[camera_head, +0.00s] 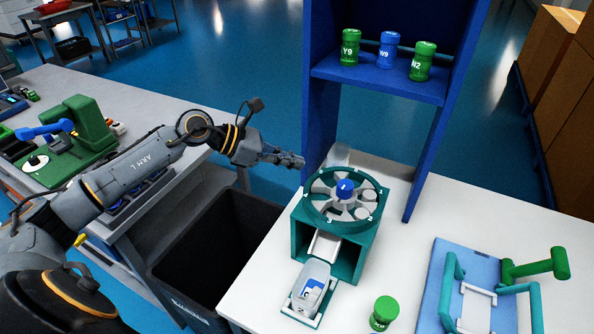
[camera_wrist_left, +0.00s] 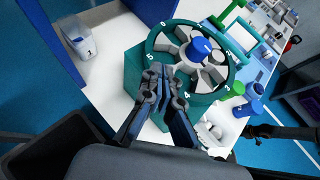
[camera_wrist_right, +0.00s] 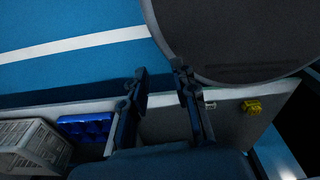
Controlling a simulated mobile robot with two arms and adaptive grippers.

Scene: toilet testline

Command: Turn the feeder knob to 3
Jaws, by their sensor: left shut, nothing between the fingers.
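The feeder (camera_head: 322,252) is a teal box with a round numbered ring on top, standing on the white table. Its blue knob (camera_head: 345,188) sits at the middle of grey spokes; it also shows in the left wrist view (camera_wrist_left: 200,47). I cannot tell which number the knob points to. The 3 (camera_wrist_left: 226,89) is at the ring's lower right in the left wrist view. My left gripper (camera_head: 300,161) is shut and empty, left of the ring and apart from the knob. My right gripper (camera_wrist_right: 160,72) is open and empty, away from the feeder, and not in the head view.
A blue shelf (camera_head: 380,84) with green and blue canisters rises behind the feeder. A grey dispenser-like part (camera_head: 311,285) lies before it, with a green canister (camera_head: 384,312) nearby. A blue fixture (camera_head: 430,300) stands right. A dark bin (camera_head: 215,245) is left of the table.

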